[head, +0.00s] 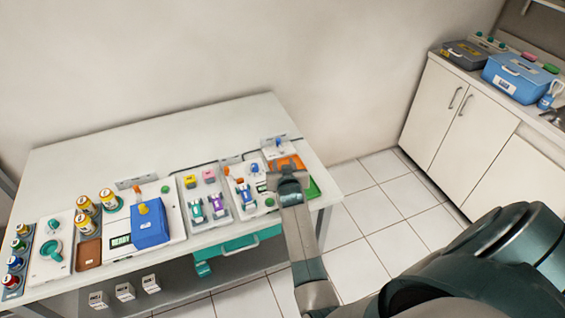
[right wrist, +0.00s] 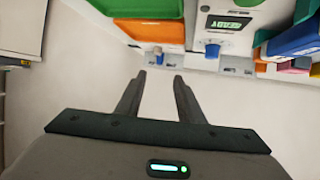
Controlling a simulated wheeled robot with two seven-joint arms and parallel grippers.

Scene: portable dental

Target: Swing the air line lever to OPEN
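My right gripper (head: 284,172) is over the right end of the white workbench, beside the orange tray. In the right wrist view its two fingers (right wrist: 159,76) stand apart with nothing between them. Beyond the fingertips, a white unit with a lit display (right wrist: 235,23) and a blue knob (right wrist: 212,50) shows, with a small blue part (right wrist: 158,59) left of it. A small white box with a blue knob (head: 277,142) stands at the bench's back right. I cannot tell which part is the air line lever, nor read any OPEN mark. My left gripper is out of view.
An orange tray (head: 297,161) and a green tray (head: 313,190) lie near the gripper. Left along the bench (head: 90,150) are panels with coloured tools, a blue box (head: 149,226) and several bottles. The back left of the bench is bare. White cabinets (head: 458,118) stand right.

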